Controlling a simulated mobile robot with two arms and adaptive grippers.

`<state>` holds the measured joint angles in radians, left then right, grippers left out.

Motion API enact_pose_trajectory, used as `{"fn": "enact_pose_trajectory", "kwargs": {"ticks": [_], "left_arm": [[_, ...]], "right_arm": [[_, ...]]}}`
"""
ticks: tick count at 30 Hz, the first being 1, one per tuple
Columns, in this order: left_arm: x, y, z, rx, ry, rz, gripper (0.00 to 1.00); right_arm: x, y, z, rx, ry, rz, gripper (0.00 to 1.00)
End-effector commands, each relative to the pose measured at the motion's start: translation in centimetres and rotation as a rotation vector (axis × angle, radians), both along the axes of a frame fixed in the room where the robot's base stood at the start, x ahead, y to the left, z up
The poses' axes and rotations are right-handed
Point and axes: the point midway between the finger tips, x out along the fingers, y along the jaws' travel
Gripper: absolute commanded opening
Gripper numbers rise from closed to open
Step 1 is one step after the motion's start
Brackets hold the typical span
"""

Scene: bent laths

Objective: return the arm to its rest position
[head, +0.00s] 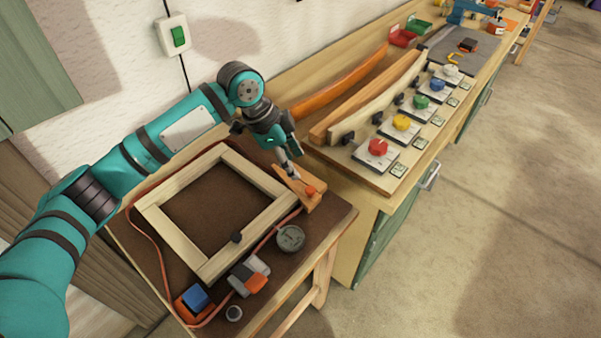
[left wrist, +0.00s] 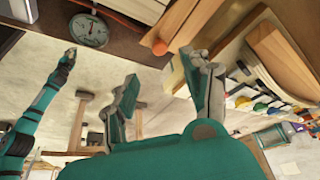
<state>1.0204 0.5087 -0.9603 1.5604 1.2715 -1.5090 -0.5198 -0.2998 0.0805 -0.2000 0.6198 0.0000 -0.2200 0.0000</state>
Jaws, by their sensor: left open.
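My left arm comes in from the left in the head view, reaching over a pale wooden frame (head: 165,228) on a small brown-topped table. My left gripper (head: 287,160) is above the frame's far right corner, close to a wooden block with an orange-red knob (head: 310,190). In the left wrist view the two fingers (left wrist: 165,95) are spread, with nothing between them. The orange knob (left wrist: 159,47) shows just beyond them. A teal arm, apparently my right one, shows at the left of the wrist view; its tip (left wrist: 70,55) is too small to read.
A round gauge (head: 290,238), a grey-and-orange tool (head: 249,276) and a blue block (head: 196,298) lie at the table's front. The long bench to the right carries bent laths (head: 375,95) and coloured knobs, including a red one (head: 378,147). The floor at right is clear.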

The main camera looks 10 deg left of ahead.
Motion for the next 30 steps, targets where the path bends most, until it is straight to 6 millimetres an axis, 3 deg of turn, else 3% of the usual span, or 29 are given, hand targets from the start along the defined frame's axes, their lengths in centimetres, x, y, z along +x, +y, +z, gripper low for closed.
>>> {"fn": "enact_pose_trajectory", "kwargs": {"ticks": [6,21,30], "left_arm": [[-0.2,0.6,1.6,0.0,0.001,-0.001,0.49],[-0.2,0.6,1.7,0.0,0.001,-0.001,0.49],[-0.2,0.6,6.5,0.0,0.001,-0.001,0.49]], "right_arm": [[0.0,0.0,0.0,0.001,0.0,0.0,0.0],[0.0,0.1,0.1,0.001,0.0,0.0,0.0],[0.0,0.1,4.9,0.001,0.0,-0.001,0.0]]}}
